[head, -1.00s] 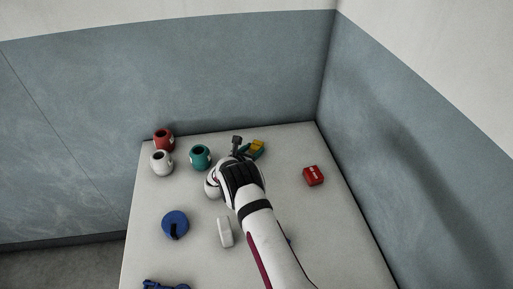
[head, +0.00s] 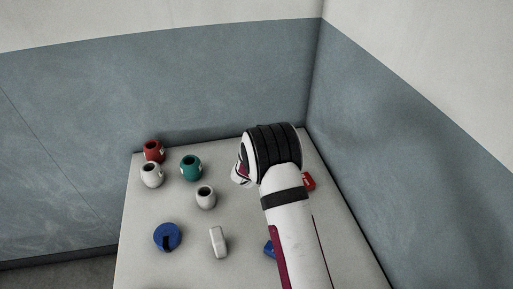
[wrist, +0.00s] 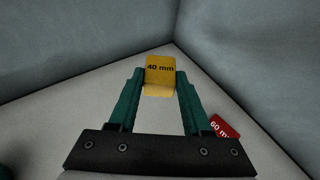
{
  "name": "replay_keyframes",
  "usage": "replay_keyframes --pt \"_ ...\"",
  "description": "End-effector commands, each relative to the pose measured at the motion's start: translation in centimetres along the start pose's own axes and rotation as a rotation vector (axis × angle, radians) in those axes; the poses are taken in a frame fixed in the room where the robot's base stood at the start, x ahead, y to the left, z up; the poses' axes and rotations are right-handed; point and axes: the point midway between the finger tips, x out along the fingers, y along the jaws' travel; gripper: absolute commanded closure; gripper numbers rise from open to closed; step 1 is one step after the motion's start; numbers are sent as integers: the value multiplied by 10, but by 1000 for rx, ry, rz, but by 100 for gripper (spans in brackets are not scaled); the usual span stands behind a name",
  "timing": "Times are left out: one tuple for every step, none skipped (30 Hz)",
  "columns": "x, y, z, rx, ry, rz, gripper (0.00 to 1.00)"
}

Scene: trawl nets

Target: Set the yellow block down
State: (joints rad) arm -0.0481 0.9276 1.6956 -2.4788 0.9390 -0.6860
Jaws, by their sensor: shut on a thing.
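The yellow block (wrist: 160,70), marked "40 mm", is between the fingertips of my gripper (wrist: 160,84) in the wrist view. The green fingers are shut on its two sides. The white table surface and the wall corner show beyond it; I cannot tell how high the block is above the table. In the head view my arm hides both the block and the fingers.
A red block (wrist: 224,127) marked "60 m…" lies right of my gripper, partly hidden by my arm in the head view (head: 309,181). Red (head: 154,151), teal (head: 191,167) and white (head: 152,175) pots stand left, with another white pot (head: 205,197) nearer. Walls border the table.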

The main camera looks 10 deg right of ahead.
Motion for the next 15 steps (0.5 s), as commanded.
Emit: replay_keyframes --pt "-1 -6 4 1 -1 -1 100" --pt "-3 -9 5 3 0 -5 100" --pt "-6 -13 5 13 0 -16 100" --pt "-11 -16 4 23 1 -31 100" --pt "-17 -20 2 39 2 -52 100" --pt "-26 -26 -2 63 3 -88 100" --pt "-34 -31 -5 82 5 -121 100" --pt "-43 -37 -10 102 6 -157 100" --pt "-55 -45 -14 125 6 -207 100" --pt "-64 -51 -18 141 6 -244 100" --pt "-74 -59 -22 155 6 -283 100" --pt "-86 -68 -28 171 7 -333 100" --pt "-96 -74 -30 183 5 -368 100" --pt "-104 -81 -34 191 4 -401 100" --pt "-114 -88 -37 199 3 -441 100"
